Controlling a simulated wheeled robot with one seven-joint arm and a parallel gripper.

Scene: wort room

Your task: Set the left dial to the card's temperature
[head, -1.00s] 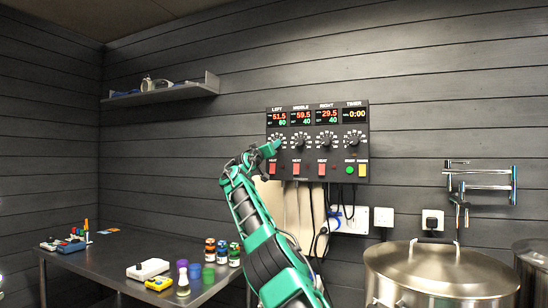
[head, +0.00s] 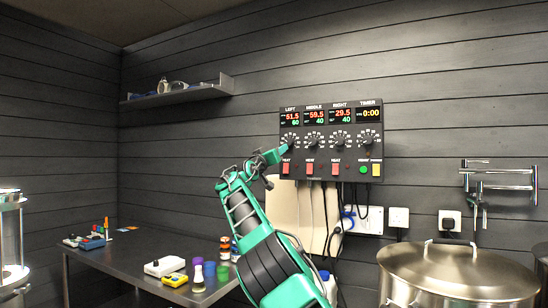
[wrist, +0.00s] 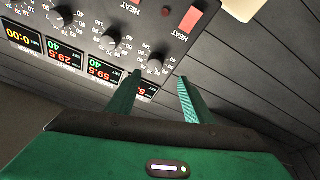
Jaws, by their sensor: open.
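The dark control panel (head: 348,171) is on the wall, with a row of dials. In the head view my gripper (head: 288,153) partly covers the dial's lower part. The left display (head: 291,118) reads 51.5 in red and 60 in green. I cannot make out a card with a readable temperature.
The middle dial (wrist: 111,41) is beside my fingers. Red heat switches (head: 310,168) lie below the dials. Beige boards (head: 284,205) and cables hang under the panel. A steel kettle (head: 455,272) stands at right, a table (head: 130,258) with small items at left.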

